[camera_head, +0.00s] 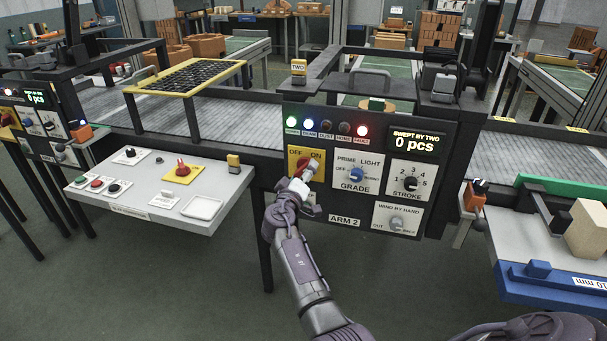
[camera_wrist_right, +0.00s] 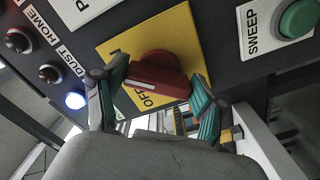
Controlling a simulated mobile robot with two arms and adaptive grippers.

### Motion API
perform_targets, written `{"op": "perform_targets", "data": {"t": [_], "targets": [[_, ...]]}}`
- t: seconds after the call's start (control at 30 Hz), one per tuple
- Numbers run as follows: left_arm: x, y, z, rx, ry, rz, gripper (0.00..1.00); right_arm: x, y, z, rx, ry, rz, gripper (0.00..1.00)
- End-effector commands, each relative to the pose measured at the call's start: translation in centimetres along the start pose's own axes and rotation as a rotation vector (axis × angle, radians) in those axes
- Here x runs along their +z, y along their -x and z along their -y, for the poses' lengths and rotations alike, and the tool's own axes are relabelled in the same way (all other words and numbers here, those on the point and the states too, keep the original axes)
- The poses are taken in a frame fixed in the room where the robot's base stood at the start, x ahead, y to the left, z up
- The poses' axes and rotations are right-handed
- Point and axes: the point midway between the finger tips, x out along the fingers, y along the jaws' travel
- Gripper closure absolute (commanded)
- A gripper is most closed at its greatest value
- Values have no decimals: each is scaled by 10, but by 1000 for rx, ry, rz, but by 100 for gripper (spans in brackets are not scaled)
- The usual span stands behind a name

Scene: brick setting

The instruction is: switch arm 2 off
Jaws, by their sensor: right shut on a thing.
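The arm 2 panel (camera_head: 346,150) stands in the middle of the head view, with a yellow OFF/ON plate (camera_head: 293,159) at its left. A red rotary knob (camera_head: 308,167) sits on that plate, partly hidden by my gripper. My right gripper (camera_head: 304,186) is shut on the knob. In the right wrist view its fingers (camera_wrist_right: 157,92) lie on either side of the red knob (camera_wrist_right: 158,70). The letters OFF show beside the knob there; ON is hidden. The knob's exact setting is unclear. My left gripper is not in view.
The panel also carries a blue GRADE knob (camera_head: 355,174), a STROKE dial (camera_head: 411,183) and a WIND BY HAND knob (camera_head: 396,223). Green, blue and red lamps are lit above. A grey control desk (camera_head: 150,212) with another red knob (camera_head: 182,169) stands at the left.

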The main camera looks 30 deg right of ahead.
Motion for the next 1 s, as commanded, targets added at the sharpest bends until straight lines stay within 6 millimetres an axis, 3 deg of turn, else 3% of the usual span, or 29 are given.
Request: {"op": "perform_targets", "data": {"t": [0.47,1.0], "targets": [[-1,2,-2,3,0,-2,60,0,0,-2,0,399,-1,64],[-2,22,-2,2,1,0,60,-3,0,-6,0,914,-1,64]]}}
